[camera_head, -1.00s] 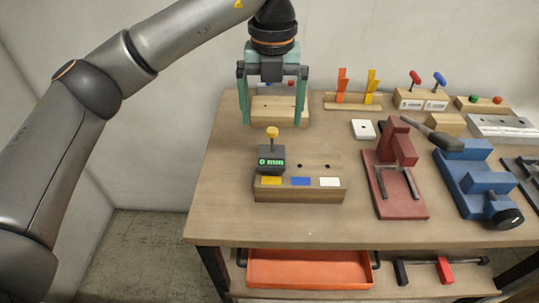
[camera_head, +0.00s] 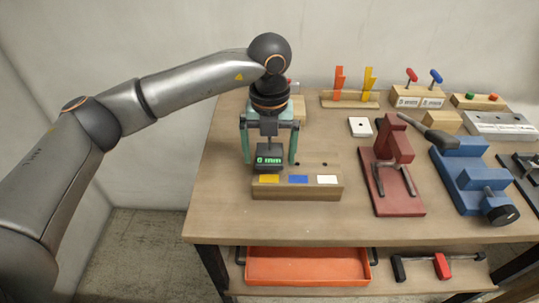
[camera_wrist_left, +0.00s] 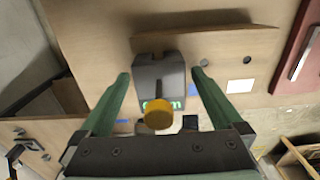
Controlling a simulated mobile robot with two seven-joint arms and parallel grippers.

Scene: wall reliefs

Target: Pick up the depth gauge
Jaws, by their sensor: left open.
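The depth gauge (camera_head: 269,158) is a small dark grey block with a green digital readout, standing at the left end of a wooden block (camera_head: 297,190) with yellow, blue and white labels. In the left wrist view the gauge (camera_wrist_left: 160,80) and its round yellow knob (camera_wrist_left: 158,112) lie between the two fingers. My left gripper (camera_head: 269,160) is open, with green fingers, pointing down over the gauge, one finger on each side with gaps. The gripper body hides the knob in the head view. My right gripper is not in view.
A dark red clamp fixture (camera_head: 393,180) and a blue vise (camera_head: 470,175) stand to the right. A white plate (camera_head: 360,127) lies behind. Orange and yellow pieces stand in a wooden rack (camera_head: 350,100). An orange tray (camera_head: 308,267) is on the lower shelf. The table's front left is clear.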

